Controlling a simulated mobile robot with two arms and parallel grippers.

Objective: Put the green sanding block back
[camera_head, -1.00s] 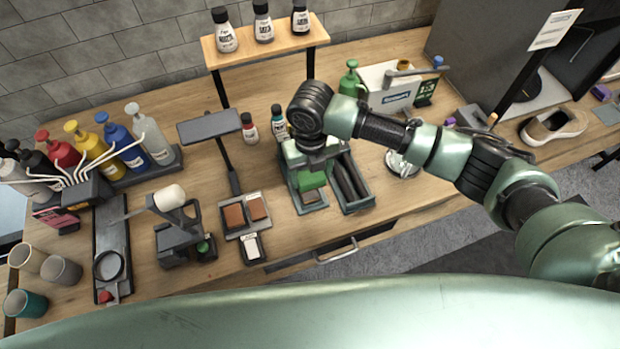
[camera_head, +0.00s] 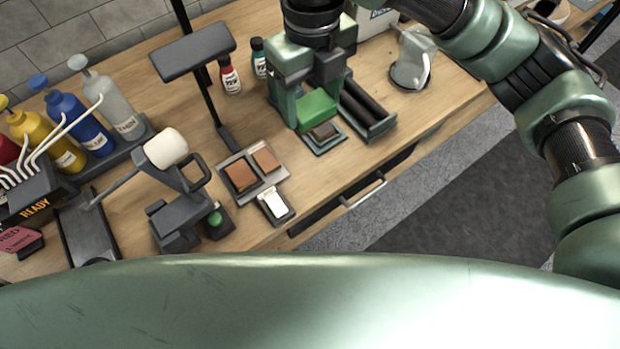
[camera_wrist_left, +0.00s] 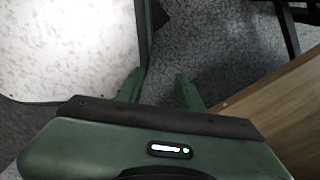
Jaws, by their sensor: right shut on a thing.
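The green sanding block (camera_head: 318,109) is between the fingers of my right gripper (camera_head: 312,104) in the head view. The gripper is shut on it and points down. The block shows just above and behind a small dark tray (camera_head: 331,146) with a brown-grey pad (camera_head: 323,131) in it. I cannot tell whether the block touches the tray. My left gripper (camera_wrist_left: 158,90) shows only in the left wrist view. Its two green fingers are apart with nothing between them, above the grey floor.
A bin with dark rollers (camera_head: 378,128) stands right of the small tray. A tray with brown blocks (camera_head: 226,163) lies to the left, near a lamp-like stand (camera_head: 195,50). A white-headed holder (camera_head: 166,148) stands further left. The table's front edge and drawer handle (camera_head: 364,190) are close.

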